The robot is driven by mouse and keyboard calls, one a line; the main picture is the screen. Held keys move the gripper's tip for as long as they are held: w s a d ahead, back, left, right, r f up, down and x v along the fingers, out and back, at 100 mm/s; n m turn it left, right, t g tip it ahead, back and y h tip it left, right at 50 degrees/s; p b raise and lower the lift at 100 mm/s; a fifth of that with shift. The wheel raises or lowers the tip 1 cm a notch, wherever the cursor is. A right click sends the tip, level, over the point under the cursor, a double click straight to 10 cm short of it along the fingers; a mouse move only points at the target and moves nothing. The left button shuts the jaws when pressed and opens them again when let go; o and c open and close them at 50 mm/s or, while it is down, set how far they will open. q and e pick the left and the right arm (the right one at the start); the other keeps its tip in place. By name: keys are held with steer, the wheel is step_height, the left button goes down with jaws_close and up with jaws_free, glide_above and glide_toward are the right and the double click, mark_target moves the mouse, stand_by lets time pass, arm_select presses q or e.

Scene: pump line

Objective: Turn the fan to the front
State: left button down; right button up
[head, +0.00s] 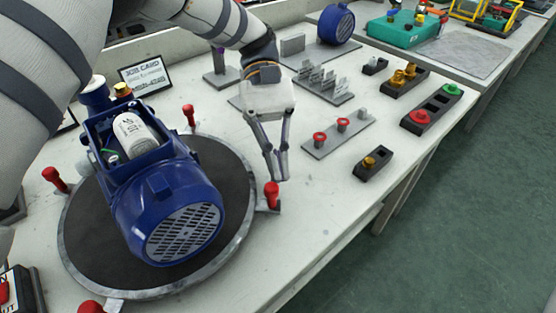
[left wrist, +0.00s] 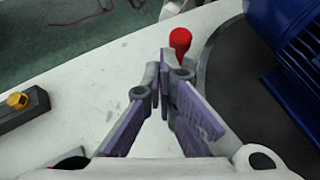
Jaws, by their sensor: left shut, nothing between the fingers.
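A blue motor (head: 160,190) lies on a round dark turntable (head: 238,200) at the left of the bench. Its round fan grille (head: 185,233) faces the lower right of the head view. The motor's open top box holds a white cylinder (head: 133,132). My left gripper (head: 276,177) is shut and empty, its fingertips close to a red-handled peg (head: 271,194) at the turntable's right rim. In the left wrist view that red handle (left wrist: 180,40) shows just beyond the fingers (left wrist: 165,65); I cannot tell whether they touch. My right gripper is out of view.
More red handles (head: 189,115) (head: 55,180) stand around the turntable. A job card (head: 146,76) stands behind.

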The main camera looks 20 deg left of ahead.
arm_select(q)
step_height(320, 180, up, 10)
stand_by(0.6)
